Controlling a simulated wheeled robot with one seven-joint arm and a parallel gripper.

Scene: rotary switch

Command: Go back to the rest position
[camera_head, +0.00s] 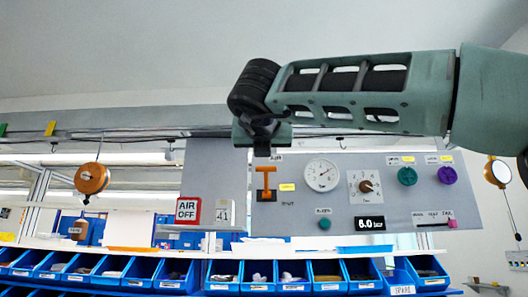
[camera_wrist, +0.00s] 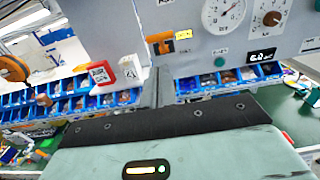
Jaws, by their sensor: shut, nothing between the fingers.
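A grey control panel (camera_head: 320,222) hangs above the workbench. Its rotary switch, a brown knob on a white dial plate (camera_head: 366,186), also shows at the top right of the wrist view (camera_wrist: 271,18). A round white gauge (camera_head: 322,175) sits left of the switch, and an orange T-handle (camera_head: 266,182) sits further left. My arm reaches in from the right, above the panel.
Green (camera_head: 407,176) and purple (camera_head: 447,175) knobs are on the panel's right, above a 6.0 display (camera_head: 370,223). An AIR OFF sign (camera_head: 188,211) is at left. An orange reel (camera_head: 92,179) hangs further left. Several blue bins (camera_head: 328,274) line the shelf below.

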